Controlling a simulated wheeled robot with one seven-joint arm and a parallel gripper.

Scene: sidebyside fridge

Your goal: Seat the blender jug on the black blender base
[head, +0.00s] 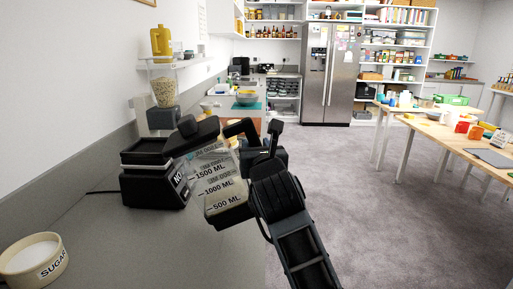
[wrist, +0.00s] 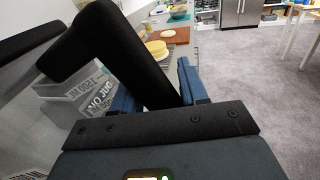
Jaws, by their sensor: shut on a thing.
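The blender jug (head: 222,188) is clear, with ML marks, a black lid (head: 196,136) and a black handle (head: 240,127). It is held in the air, tilted, with its lid end leaning left and its bottom toward the lower right. My gripper (head: 268,152) is shut on the handle at the jug's right side. The wrist view shows the handle (wrist: 125,50) between the blue fingers, and part of the jug (wrist: 85,98) at left. The black blender base (head: 150,180) stands on the counter, left of the jug. The jug is off the base's top; a small gap's depth is unclear.
A white sugar bowl (head: 35,258) sits at the counter's near left. The grey counter (head: 150,245) in front is clear. A cutting board (wrist: 170,36) lies further back.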

